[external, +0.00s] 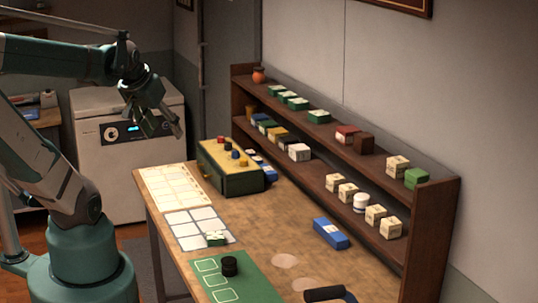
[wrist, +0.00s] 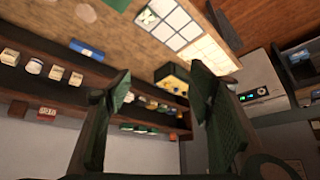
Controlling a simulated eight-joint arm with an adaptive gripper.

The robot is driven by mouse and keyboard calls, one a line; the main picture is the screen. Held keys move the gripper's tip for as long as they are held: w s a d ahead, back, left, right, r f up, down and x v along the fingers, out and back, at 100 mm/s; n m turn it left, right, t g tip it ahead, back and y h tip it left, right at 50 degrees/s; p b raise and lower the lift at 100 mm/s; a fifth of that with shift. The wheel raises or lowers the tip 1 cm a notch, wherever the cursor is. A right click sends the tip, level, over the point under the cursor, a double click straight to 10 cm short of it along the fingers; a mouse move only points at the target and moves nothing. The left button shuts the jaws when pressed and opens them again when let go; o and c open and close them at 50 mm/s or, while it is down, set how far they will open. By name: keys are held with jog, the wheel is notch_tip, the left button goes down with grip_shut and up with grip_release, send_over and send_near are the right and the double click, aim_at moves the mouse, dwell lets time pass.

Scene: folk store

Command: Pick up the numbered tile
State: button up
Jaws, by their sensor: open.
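A small green and white tile (external: 215,239) lies on the lower edge of a white gridded mat (external: 189,222) on the table. It also shows near the top of the wrist view (wrist: 148,18). No number on it can be read, so I cannot tell for sure that it is the numbered tile. My gripper (external: 163,124) is open and empty, raised above and beyond the table's far left end, well away from the tile. In the wrist view its two fingers (wrist: 160,80) stand apart with nothing between them.
A green box with a yellow top (external: 229,165) stands at the table's back. A shelf (external: 345,170) with several small boxes runs along the wall. A cream card (external: 172,187), blue box (external: 331,233), green mat (external: 233,286) and black round piece (external: 229,266) lie on the table.

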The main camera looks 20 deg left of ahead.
jog(key=w+d+f+m+g+h+b, duration=0.1)
jog(key=w+f+m+b, duration=0.1)
jog(key=w+f+b, duration=0.3)
jog(key=w+f+m+g+b, duration=0.1)
jog(key=f+m+b, duration=0.15)
jog(key=f, duration=0.45)
jog(key=w+d+f+m+g+h+b, duration=0.1)
jog(key=w+f+b, duration=0.35)
jog(key=f, duration=0.25)
jog(key=m+g+h+b, duration=0.1)
jog(key=m+b, duration=0.4)
jog(key=b, duration=0.4)
send_near(214, 234)
jog(key=shift+f, duration=0.4)
jog(key=shift+d+f+h, duration=0.1)
jog(key=shift+f+h, duration=0.05)
jog(key=shift+h, duration=0.15)
jog(key=shift+x, duration=1.15)
jog(key=shift+f, duration=0.1)
jog(key=shift+b+x, duration=0.85)
jog(key=shift+x, duration=1.7)
